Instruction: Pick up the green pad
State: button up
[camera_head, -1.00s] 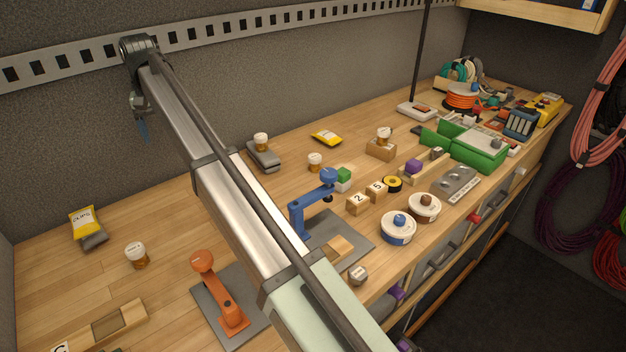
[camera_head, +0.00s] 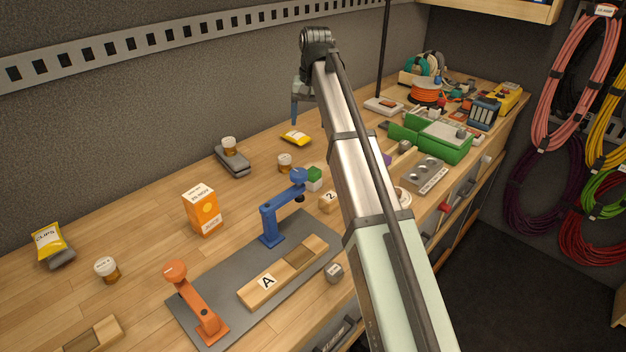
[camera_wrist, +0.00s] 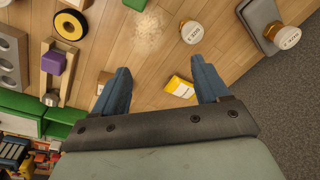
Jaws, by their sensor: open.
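A small block with a green top and white lower part (camera_head: 314,176) stands on the wooden bench beside the blue clamp's head in the head view. It is the only small green piece I see, and I cannot tell for sure that it is the pad. My gripper (camera_head: 295,110) hangs above the back of the bench, near the grey wall, fingers down. In the wrist view my gripper (camera_wrist: 160,85) has its blue fingers wide apart and nothing held. A yellow packet (camera_wrist: 179,87) shows below, between them.
A blue clamp (camera_head: 271,215), an orange clamp (camera_head: 196,300) and an orange box (camera_head: 202,211) stand at left. A yellow packet (camera_head: 296,138) and jar (camera_head: 284,162) lie behind the block. A green case (camera_head: 450,150) is at right. My arm hides part of the bench.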

jog(key=s+d+f, duration=0.1)
jog(key=s+d, duration=0.3)
jog(key=d, duration=0.3)
jog(key=n+t+y, duration=0.2)
jog(key=n+y, duration=0.1)
jog(key=n, duration=0.7)
send_near(314, 171)
jog(key=x, duration=0.7)
jog(key=shift+w+f, duration=0.1)
jog(key=shift+w, duration=0.35)
jog(key=shift+s+x, duration=0.15)
jog(key=shift+x, duration=1.15)
jog(key=shift+s+x, duration=0.15)
jog(key=shift+x, duration=1.2)
jog(key=shift+c, duration=0.4)
jog(key=c, duration=1)
